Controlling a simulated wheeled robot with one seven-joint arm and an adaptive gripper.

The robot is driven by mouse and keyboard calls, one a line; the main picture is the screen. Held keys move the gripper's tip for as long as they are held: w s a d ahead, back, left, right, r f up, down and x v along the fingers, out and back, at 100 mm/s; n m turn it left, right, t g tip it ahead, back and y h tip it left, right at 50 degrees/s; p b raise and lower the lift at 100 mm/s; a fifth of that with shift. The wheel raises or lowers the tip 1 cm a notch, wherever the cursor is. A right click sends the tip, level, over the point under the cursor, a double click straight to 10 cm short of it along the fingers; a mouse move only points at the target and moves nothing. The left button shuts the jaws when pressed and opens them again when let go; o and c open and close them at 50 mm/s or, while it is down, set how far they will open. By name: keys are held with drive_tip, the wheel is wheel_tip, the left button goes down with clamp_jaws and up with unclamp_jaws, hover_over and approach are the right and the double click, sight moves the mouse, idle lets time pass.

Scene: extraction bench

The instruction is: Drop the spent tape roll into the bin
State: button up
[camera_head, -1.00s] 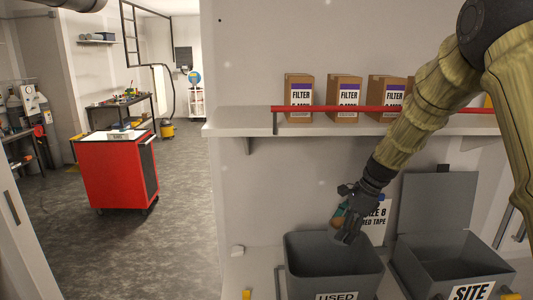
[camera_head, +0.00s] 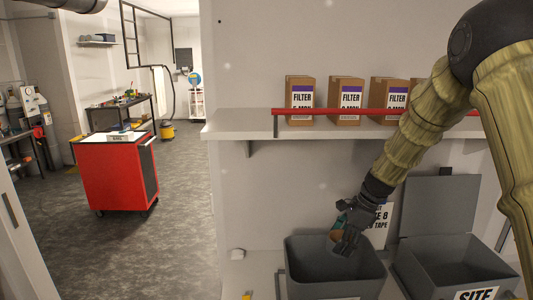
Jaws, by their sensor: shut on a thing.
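My gripper (camera_head: 346,240) is at the rear part of the grey bin (camera_head: 335,286), with its fingers pointing down at the bin's opening. It is shut on the tape roll (camera_head: 336,236), of which a small brownish and teal part shows beside the fingers. The fingers hide most of the roll. I cannot see the bin's floor clearly.
A second grey bin (camera_head: 462,272) with a raised lid (camera_head: 440,205) and a "SITE" label stands to the right. A shelf (camera_head: 235,125) with a red rail (camera_head: 350,111) and filter boxes (camera_head: 300,98) is above. A sign (camera_head: 381,222) stands behind my gripper.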

drive_tip(key=shift+f, duration=0.6)
drive_tip(key=o, duration=1.1)
drive_tip(key=shift+r, duration=0.1)
drive_tip(key=d+r, duration=0.1)
drive_tip(key=d, duration=0.3)
drive_tip(key=s+d+r, duration=0.1)
drive_tip(key=d+r, duration=0.1)
drive_tip(key=d, duration=0.3)
drive_tip(key=s+d+r, duration=0.1)
drive_tip(key=d, duration=0.4)
drive_tip(key=shift+s+r, duration=0.1)
drive_tip(key=shift+r, duration=0.1)
